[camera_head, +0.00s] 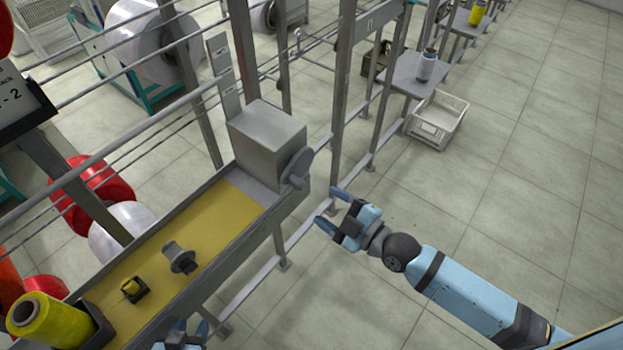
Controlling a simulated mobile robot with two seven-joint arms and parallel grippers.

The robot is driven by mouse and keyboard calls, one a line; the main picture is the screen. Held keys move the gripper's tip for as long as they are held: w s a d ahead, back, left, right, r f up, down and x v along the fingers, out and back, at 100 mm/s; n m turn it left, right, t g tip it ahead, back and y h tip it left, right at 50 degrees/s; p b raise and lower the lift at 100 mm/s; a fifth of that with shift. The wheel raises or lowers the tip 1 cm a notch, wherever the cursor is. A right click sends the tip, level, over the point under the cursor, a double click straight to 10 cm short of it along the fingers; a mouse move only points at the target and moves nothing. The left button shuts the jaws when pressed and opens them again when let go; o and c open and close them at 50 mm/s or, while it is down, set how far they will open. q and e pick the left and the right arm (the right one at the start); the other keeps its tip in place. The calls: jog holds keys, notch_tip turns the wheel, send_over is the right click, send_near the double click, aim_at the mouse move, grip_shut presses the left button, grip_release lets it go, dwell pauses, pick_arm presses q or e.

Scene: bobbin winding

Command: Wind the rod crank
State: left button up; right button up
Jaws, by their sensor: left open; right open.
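The rod crank (300,167) is a grey disc with a short handle knob on the right side of a grey box (265,135). The box stands at the far end of the yellow-floored bench (215,218). My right gripper (331,207) is open and empty, just right of and a little below the crank, apart from it. My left gripper (190,334) shows only in part at the bottom edge, by the bench's front side, and is open.
Metal uprights (346,100) and rails run behind and beside the crank box. A white crate (438,118) and a small table (415,75) stand further back. Red spools (92,184) lie beyond the bench. The tiled floor at right is clear.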

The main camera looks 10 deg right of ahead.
aim_at(304, 187)
jog(key=shift+w+a+r+n, duration=0.35)
jog(key=shift+w+a, duration=0.1)
jog(key=shift+w, duration=0.25)
jog(key=shift+b+x, duration=0.3)
jog(key=shift+x, duration=1.5)
jog(key=shift+b+x, duration=0.3)
jog(key=shift+x, duration=0.65)
pick_arm(q)
jog(key=shift+w+f, duration=0.1)
jog(key=shift+f, duration=0.2)
pick_arm(e)
jog(key=shift+r, duration=0.1)
jog(key=shift+a, duration=0.1)
jog(key=shift+c, duration=0.2)
